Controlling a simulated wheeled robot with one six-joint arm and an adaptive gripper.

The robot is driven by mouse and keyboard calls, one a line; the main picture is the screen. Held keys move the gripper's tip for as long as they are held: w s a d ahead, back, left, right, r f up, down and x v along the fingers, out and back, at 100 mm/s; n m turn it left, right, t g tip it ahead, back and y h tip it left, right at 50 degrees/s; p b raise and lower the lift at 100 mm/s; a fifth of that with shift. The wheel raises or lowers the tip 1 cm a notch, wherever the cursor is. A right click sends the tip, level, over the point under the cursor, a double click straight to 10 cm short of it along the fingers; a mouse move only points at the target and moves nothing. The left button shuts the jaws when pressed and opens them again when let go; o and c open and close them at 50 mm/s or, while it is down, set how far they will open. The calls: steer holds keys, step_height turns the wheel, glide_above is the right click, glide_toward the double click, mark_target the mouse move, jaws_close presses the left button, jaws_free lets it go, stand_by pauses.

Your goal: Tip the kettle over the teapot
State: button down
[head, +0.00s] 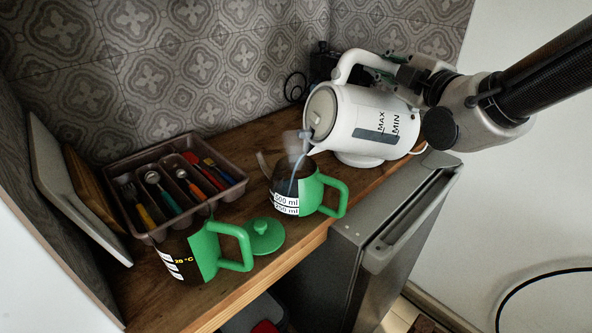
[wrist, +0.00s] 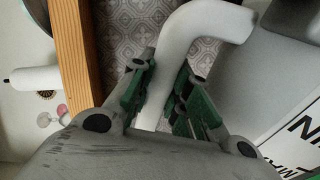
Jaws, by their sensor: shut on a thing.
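The white kettle (head: 345,118) is tilted with its spout down to the left. My gripper (head: 385,68) is shut on its handle (head: 346,66); in the wrist view my gripper (wrist: 163,98) has a finger on each side of the white handle (wrist: 192,35). The spout is just above the teapot (head: 287,203), a dark jug with ml marks and a green handle (head: 340,193). A pale bluish stream (head: 294,172) runs from the spout into the teapot's open top, with a faint whitish haze above. The level inside is hard to tell.
A second jug (head: 181,255) with a green handle stands at the front left. A green lid (head: 265,238) lies between the jugs. A cutlery tray (head: 236,190) and boards (head: 72,180) are behind. The white kettle base (head: 358,161) sits under the kettle.

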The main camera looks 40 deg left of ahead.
steer(key=shift+s+r, duration=0.1)
steer(key=shift+r, duration=0.15)
stand_by(0.6)
